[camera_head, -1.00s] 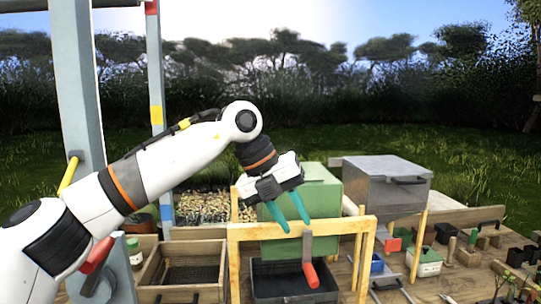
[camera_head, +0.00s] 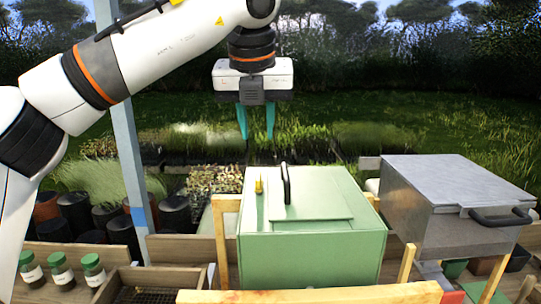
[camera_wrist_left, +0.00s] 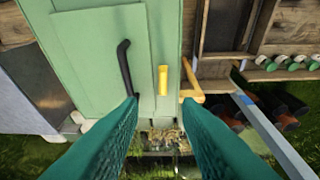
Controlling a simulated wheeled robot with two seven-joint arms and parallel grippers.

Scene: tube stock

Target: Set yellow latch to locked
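The yellow latch (camera_head: 259,185) is a small upright piece on top of the green box (camera_head: 312,243), left of the black handle (camera_head: 286,184). In the left wrist view the latch (camera_wrist_left: 163,80) is a short yellow bar on the green surface, beside the curved black handle (camera_wrist_left: 124,66). My left gripper (camera_head: 257,136) points down, above the latch in the head view, with its teal fingers apart and nothing between them. The latch shows beyond the fingertips in the left wrist view, apart from them. My right gripper is not in view.
A grey metal box (camera_head: 441,200) with a black handle stands right of the green box. Wooden posts and a rail (camera_head: 310,295) frame the green box. Green-capped jars (camera_head: 61,270) stand at left. The space above the green box is clear.

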